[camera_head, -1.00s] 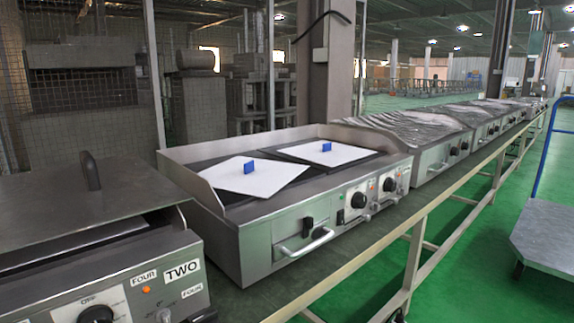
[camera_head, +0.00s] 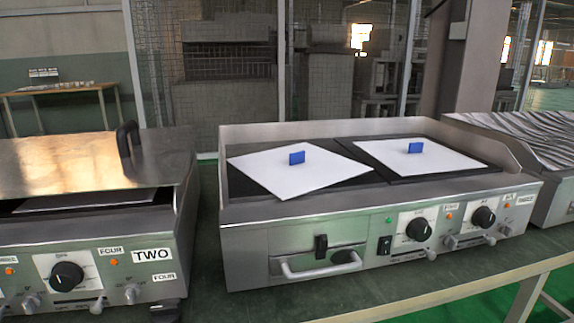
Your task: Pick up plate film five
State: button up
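Two white plate films lie on the dark heating surface of the middle steel unit (camera_head: 300,208). The left white film (camera_head: 310,177) lies turned at an angle and has a blue upright tab (camera_head: 297,158) on it. The right white film (camera_head: 440,160) lies beside it and has a similar blue tab (camera_head: 415,148). I cannot read a number on either film, so I cannot tell which is five. My gripper is not in view.
A lidded unit (camera_head: 90,165) labelled TWO and FOUR stands at the left, its lid slightly raised. Another unit under striped sheeting (camera_head: 535,135) is at the right. All stand on a dark bench (camera_head: 400,288). Green floor (camera_head: 555,290) is free at lower right.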

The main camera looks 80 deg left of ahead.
aim_at(288, 172)
jog(key=u, duration=1.8)
